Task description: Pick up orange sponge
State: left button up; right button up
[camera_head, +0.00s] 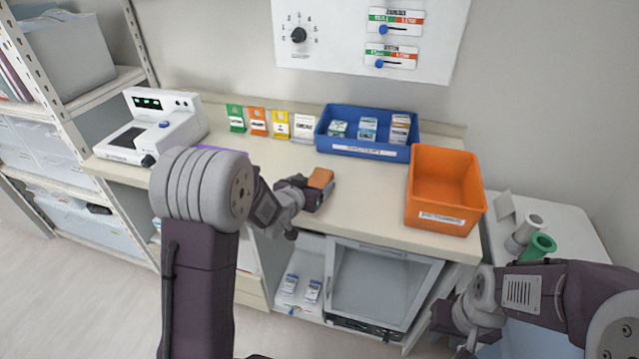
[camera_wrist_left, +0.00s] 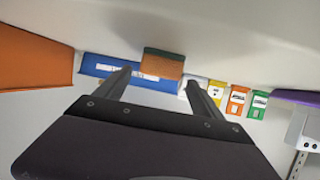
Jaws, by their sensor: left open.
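The orange sponge (camera_head: 320,178) sits on the beige counter, near the middle of its front part. In the left wrist view the sponge (camera_wrist_left: 163,63) shows an orange-brown face and a thin greenish layer. My left gripper (camera_head: 314,193) is at the sponge, low over the counter. In the left wrist view its two fingers (camera_wrist_left: 157,78) are apart, with the sponge framed between their tips. I cannot tell whether they touch it. My right arm shows at the lower right of the head view, away from the sponge; its jaws are not clearly visible.
A blue bin (camera_head: 365,150) with small packs stands behind the sponge, and an orange bin (camera_head: 445,190) stands to its right. Several coloured packets (camera_head: 258,122) line the back left. A white device (camera_head: 150,125) stands at the left. The counter between sponge and orange bin is clear.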

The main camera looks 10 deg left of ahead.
aim_at(318, 180)
pick_arm(q)
jog(key=x, duration=0.5)
jog(key=shift+w+d, duration=0.1)
jog(key=shift+d, duration=0.1)
jog(key=shift+r, duration=0.1)
jog(key=c, duration=1.4)
notch_tip(318, 180, up, 18)
jog(key=p, duration=0.6)
jog(key=o, duration=0.6)
jog(key=shift+c, duration=0.2)
jog(key=c, duration=0.5)
